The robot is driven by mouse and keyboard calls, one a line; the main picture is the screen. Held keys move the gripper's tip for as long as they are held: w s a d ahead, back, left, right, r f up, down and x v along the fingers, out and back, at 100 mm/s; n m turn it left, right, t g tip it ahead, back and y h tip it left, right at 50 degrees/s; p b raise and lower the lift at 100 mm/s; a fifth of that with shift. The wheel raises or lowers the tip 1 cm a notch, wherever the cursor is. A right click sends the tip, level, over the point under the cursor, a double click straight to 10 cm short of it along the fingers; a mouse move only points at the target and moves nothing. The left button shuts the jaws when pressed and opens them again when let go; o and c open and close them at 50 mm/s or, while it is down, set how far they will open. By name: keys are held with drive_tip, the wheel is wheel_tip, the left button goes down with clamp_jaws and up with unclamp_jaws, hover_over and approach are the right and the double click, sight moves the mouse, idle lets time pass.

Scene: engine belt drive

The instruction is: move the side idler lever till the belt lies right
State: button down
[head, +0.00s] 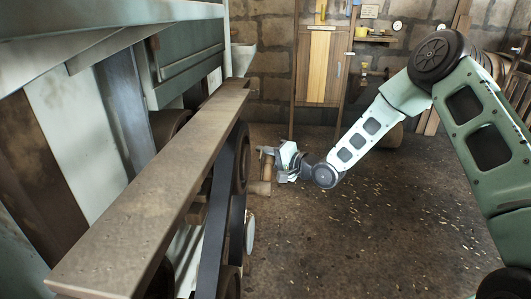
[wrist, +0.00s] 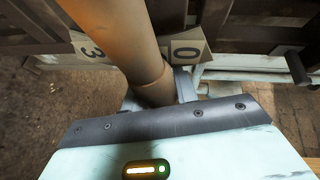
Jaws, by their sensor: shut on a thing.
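My gripper (head: 280,162) is at the right side of the machine in the head view, at the end of my outstretched arm. In the wrist view my gripper (wrist: 160,95) is shut on a thick tan round bar, which looks like the side idler lever (wrist: 125,35). Its lower end is hidden between the jaws. In the head view a tan round piece (head: 262,186) shows beside the gripper; I cannot tell if it is the same lever. The dark belt (head: 211,240) runs along the machine's side past dark pulleys (head: 241,158). How it lies on them is mostly hidden.
A plate with the marks 3 and 0 (wrist: 188,50) sits behind the lever. A long brown beam (head: 160,195) stands between my camera and the belt. A round white disc (head: 250,233) is low on the machine.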

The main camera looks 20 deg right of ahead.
drive_tip(key=c, duration=1.1)
unclamp_jaws()
drive_tip(key=p+v, duration=0.3)
drive_tip(key=v, duration=1.4)
drive_tip(key=shift+s, duration=0.2)
drive_tip(key=shift+d+f, duration=0.1)
drive_tip(key=shift+d, duration=0.05)
